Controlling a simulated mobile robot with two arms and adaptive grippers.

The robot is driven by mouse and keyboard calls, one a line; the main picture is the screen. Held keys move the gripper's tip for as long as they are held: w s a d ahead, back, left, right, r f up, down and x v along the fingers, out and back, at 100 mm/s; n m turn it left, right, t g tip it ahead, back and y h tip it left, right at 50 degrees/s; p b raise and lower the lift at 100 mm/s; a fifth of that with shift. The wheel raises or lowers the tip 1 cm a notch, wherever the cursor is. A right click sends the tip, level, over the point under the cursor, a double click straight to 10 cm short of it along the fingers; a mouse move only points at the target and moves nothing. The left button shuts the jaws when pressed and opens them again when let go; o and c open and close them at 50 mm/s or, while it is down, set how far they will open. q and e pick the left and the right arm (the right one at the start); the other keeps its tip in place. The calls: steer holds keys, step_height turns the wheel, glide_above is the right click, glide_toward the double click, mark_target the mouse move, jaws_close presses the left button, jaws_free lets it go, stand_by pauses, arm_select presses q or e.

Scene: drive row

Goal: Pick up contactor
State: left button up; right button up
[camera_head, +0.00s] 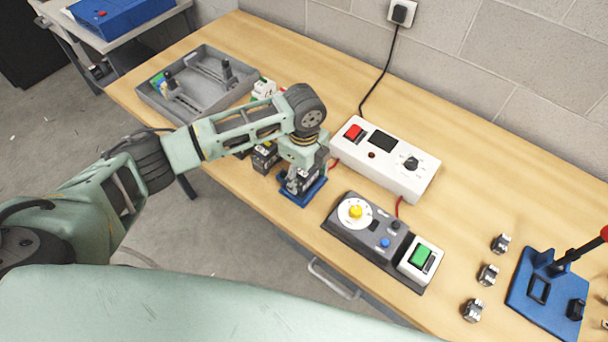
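A dark, block-shaped device with pale markings, which looks like the contactor (265,157), stands on the bench near its front edge. It is partly covered by my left arm. My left gripper (297,184) points down just to its right, over a small blue base (304,195). The gripper's fingers blend with dark parts on that base, so I cannot tell whether they are open or shut, or whether they touch anything. My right gripper is not in view.
A grey tray (150,96) stands at the back left, with small white devices beside it. A white control box (418,181) and a dark button panel (340,228) stand to the right. A blue lever fixture (520,300) and several small metal parts are at the far right.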

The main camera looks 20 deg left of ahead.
arm_select(q)
steer(key=c, duration=0.9)
steer(key=shift+r, duration=0.1)
